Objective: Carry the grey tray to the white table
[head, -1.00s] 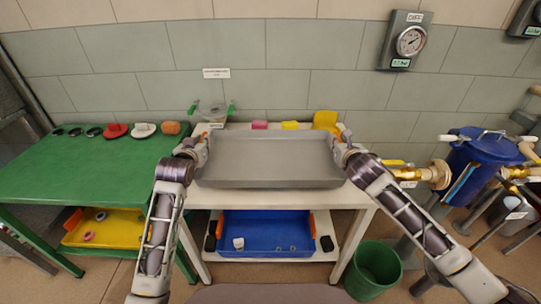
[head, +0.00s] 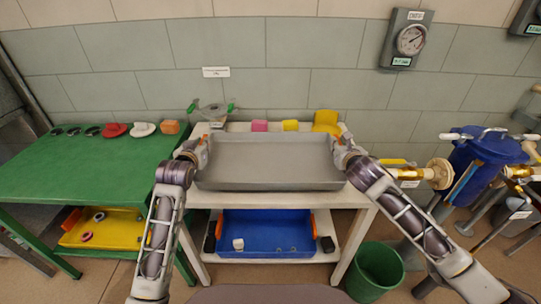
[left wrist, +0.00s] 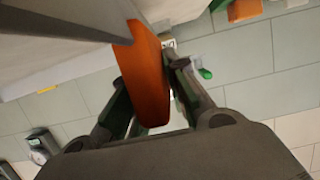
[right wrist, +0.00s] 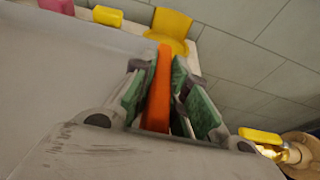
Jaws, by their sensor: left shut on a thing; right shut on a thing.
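The grey tray (head: 268,168) is level at the white table (head: 355,196), over its top. I cannot tell whether its underside touches the tabletop. My left gripper (head: 203,141) is shut on the tray's left orange handle; this handle (left wrist: 150,75) fills the middle of the left wrist view between the fingers. My right gripper (head: 337,143) is shut on the right orange handle; it shows upright between the fingers in the right wrist view (right wrist: 158,90). The tray looks empty.
Pink (head: 259,126) and yellow (head: 290,125) blocks and a larger yellow piece (head: 326,121) stand behind the tray. A green-handled valve (head: 213,112) is at the back left. A green table (head: 90,165) stands left, a green bin (head: 377,268) front right, a blue vessel (head: 480,170) right.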

